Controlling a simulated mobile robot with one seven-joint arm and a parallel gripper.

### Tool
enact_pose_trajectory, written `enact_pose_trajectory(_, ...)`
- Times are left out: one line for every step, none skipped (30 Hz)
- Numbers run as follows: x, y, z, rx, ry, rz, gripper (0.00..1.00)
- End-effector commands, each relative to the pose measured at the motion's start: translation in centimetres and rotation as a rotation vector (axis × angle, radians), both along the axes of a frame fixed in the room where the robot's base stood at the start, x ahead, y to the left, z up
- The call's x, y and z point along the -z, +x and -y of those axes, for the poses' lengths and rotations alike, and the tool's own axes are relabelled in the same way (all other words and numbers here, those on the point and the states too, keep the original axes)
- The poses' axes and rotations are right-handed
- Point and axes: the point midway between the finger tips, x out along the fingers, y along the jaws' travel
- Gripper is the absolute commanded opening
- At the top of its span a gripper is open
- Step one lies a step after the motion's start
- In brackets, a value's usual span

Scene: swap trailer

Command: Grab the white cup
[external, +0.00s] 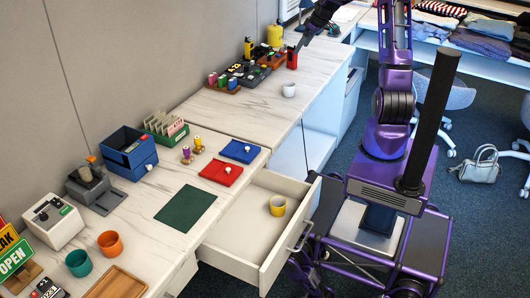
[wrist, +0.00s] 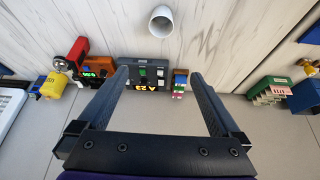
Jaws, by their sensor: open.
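The white cup (external: 289,90) stands on the marbled counter near its front edge, in front of the row of small devices. In the wrist view the white cup (wrist: 161,19) shows at the top middle, beyond my fingertips and apart from them. My gripper (wrist: 157,78) is open with its two dark fingers spread wide and nothing between them. In the external view my arm reaches over the far part of the counter, and its gripper (external: 305,42) is above and beyond the cup; its fingers are hard to make out there.
Trays of small devices (external: 243,75) stand against the wall behind the cup. A red item (external: 292,58) and a yellow bottle (external: 275,36) stand close by. An open drawer (external: 240,220) holding a yellow cup (external: 278,206) juts out nearer the camera. Counter around the white cup is clear.

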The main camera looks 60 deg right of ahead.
Motion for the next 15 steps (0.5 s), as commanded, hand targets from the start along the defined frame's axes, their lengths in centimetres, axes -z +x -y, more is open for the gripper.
enact_pose_trajectory(0.2, 0.7, -0.3, 0.023, -0.01, 0.027, 1.0)
enact_pose_trajectory(0.2, 1.1, -0.4, 0.039, -0.015, 0.045, 1.0)
enact_pose_trajectory(0.3, 1.6, -0.5, 0.063, -0.022, 0.068, 1.0)
enact_pose_trajectory(0.4, 2.0, -0.6, 0.081, -0.027, 0.087, 1.0)
enact_pose_trajectory(0.4, 2.4, -0.7, 0.1, -0.033, 0.106, 1.0)
enact_pose_trajectory(0.5, 2.9, -0.9, 0.13, -0.042, 0.134, 1.0)
enact_pose_trajectory(0.5, 3.2, -1.0, 0.153, -0.048, 0.156, 1.0)
enact_pose_trajectory(0.5, 3.6, -1.1, 0.176, -0.055, 0.177, 1.0)
enact_pose_trajectory(0.5, 4.0, -1.3, 0.212, -0.063, 0.208, 1.0)
enact_pose_trajectory(0.5, 4.3, -1.4, 0.237, -0.072, 0.231, 1.0)
enact_pose_trajectory(0.5, 4.5, -1.5, 0.264, -0.079, 0.253, 1.0)
enact_pose_trajectory(0.5, 4.8, -1.6, 0.301, -0.089, 0.282, 1.0)
enact_pose_trajectory(0.6, 4.9, -1.6, 0.329, -0.096, 0.303, 1.0)
enact_pose_trajectory(0.5, 5.0, -1.7, 0.358, -0.105, 0.326, 1.0)
enact_pose_trajectory(0.5, 5.1, -1.8, 0.394, -0.116, 0.353, 1.0)
